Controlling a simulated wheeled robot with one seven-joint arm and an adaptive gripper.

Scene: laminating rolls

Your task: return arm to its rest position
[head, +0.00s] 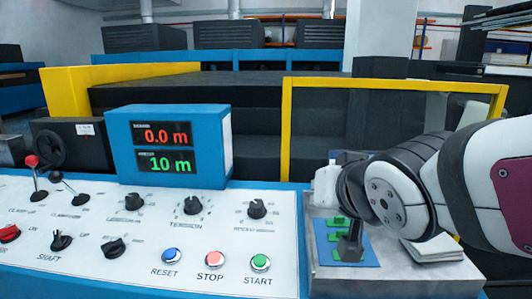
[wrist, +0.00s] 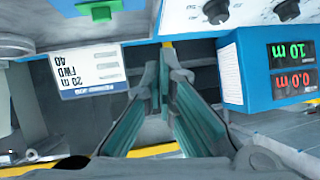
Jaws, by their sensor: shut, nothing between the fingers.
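My gripper (wrist: 160,75) shows in the wrist view with its two teal-padded fingers brought together at the tips and nothing between them. In the head view my arm reaches in from the right, over a grey metal surface beside the control panel (head: 150,245). My gripper's fingers cannot be made out clearly there. The wrist view is upside down and shows the panel's display box (wrist: 285,70) to the right of the fingers, apart from them.
The blue display box (head: 168,145) reads 0.0 m and 10 m. Knobs, levers and RESET, STOP and START buttons (head: 260,262) cover the panel. A blue plate with green parts (head: 365,250) lies under my arm. A yellow frame (head: 395,84) stands behind. A job card (wrist: 88,70) shows 20 m.

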